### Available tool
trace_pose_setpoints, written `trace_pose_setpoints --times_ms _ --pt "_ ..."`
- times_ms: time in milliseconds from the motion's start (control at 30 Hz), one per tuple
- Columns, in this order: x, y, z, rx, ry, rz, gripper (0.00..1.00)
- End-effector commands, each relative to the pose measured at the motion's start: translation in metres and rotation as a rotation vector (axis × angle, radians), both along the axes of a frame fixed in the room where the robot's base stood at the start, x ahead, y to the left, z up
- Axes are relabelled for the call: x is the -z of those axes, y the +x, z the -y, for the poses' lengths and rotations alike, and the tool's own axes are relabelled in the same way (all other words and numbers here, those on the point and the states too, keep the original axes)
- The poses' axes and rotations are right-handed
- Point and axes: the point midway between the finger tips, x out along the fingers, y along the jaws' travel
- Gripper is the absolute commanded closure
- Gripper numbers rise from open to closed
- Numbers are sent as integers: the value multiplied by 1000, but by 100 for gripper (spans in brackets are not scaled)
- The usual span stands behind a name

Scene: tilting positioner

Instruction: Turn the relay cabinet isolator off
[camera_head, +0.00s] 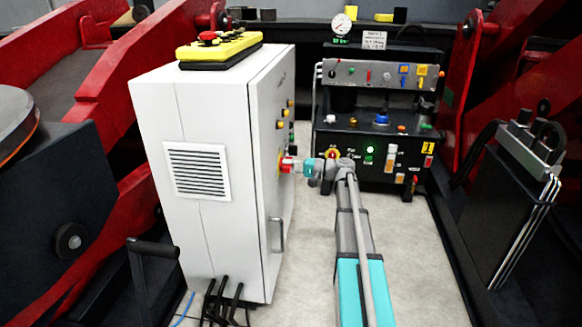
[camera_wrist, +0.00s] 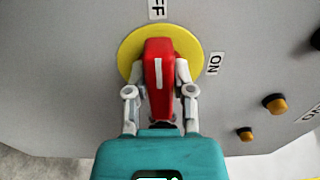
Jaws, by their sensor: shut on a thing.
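The relay cabinet (camera_head: 220,120) is a tall light-grey box left of centre in the head view. Its isolator (camera_head: 285,164) is on the right-hand door. In the wrist view the isolator's red handle (camera_wrist: 158,65) stands on a yellow disc (camera_wrist: 128,54). My gripper (camera_wrist: 158,92) is shut on the red handle, one finger on each side. It also shows at the door in the head view (camera_head: 294,166).
A black control panel (camera_head: 375,150) with lamps and switches stands behind my arm. A yellow pendant (camera_head: 220,48) lies on the cabinet. Orange buttons (camera_wrist: 275,104) are near my gripper. A door handle (camera_head: 276,235) sticks out below. The floor right of my arm is clear.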

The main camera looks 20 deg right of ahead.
Motion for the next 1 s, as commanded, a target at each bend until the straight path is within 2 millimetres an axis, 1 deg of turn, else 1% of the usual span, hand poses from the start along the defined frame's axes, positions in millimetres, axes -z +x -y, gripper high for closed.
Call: trace_pose_setpoints --times_ms 33,133,167,200,333,767,1000 --pt "1 -3 -4 -11 -5 -1 100" --pt "1 -3 -4 -10 -4 -1 100" --pt "1 -3 -4 -10 -4 -1 67" --pt "1 -3 -4 -11 -4 -2 59" --pt "1 -2 -2 -7 -3 -2 35" --pt "0 -2 1 -2 0 -1 34" --pt "0 -9 13 0 0 -1 34"
